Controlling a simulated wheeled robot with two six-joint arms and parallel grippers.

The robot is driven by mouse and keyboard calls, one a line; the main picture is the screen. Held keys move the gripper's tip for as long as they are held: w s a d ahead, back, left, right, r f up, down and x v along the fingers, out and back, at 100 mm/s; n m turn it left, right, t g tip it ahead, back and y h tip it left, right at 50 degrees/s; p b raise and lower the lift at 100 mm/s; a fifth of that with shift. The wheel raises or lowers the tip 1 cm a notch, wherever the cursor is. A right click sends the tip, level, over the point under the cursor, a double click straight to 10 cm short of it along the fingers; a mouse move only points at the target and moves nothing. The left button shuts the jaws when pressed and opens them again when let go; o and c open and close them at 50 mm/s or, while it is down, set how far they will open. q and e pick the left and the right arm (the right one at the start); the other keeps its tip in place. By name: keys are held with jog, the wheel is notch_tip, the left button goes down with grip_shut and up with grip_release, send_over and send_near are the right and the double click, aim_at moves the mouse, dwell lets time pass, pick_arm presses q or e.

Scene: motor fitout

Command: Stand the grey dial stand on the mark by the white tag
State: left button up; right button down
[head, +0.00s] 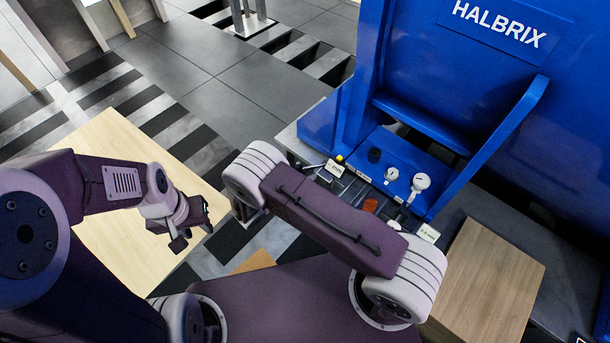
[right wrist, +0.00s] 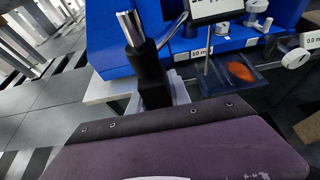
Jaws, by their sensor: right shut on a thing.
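My right gripper (right wrist: 143,48) shows in the right wrist view as a dark upright piece. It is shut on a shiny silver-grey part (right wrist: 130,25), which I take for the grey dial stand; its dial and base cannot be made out. In the head view my right wrist hides this gripper. A tag also shows in the wrist view (right wrist: 200,52). I cannot tell which mark is meant. My left gripper (head: 191,228) is open and empty.
The blue machine (head: 450,120) has a side wall and slanted brace around the shelf. A wooden block (head: 485,285) stands right; a light wooden top (head: 115,235) lies left.

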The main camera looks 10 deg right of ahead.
jog(key=b+x, duration=0.1)
jog(key=x, duration=0.3)
jog(key=r+b+x, duration=0.1)
jog(key=x, duration=0.4)
jog(key=b+x, duration=0.1)
jog(key=x, duration=0.3)
jog(key=shift+w+d+r+b, duration=0.3)
jog(key=shift+w+d, duration=0.1)
jog(key=shift+d, duration=0.15)
jog(key=shift+r+b+x, duration=0.15)
jog(key=shift+x, duration=0.45)
jog(key=shift+r+b+x, duration=0.15)
jog(key=shift+x, duration=0.5)
jog(key=shift+w+d, duration=0.1)
jog(key=shift+f, duration=0.35)
jog(key=c, duration=1.1)
grip_release()
jog(key=shift+f, duration=0.1)
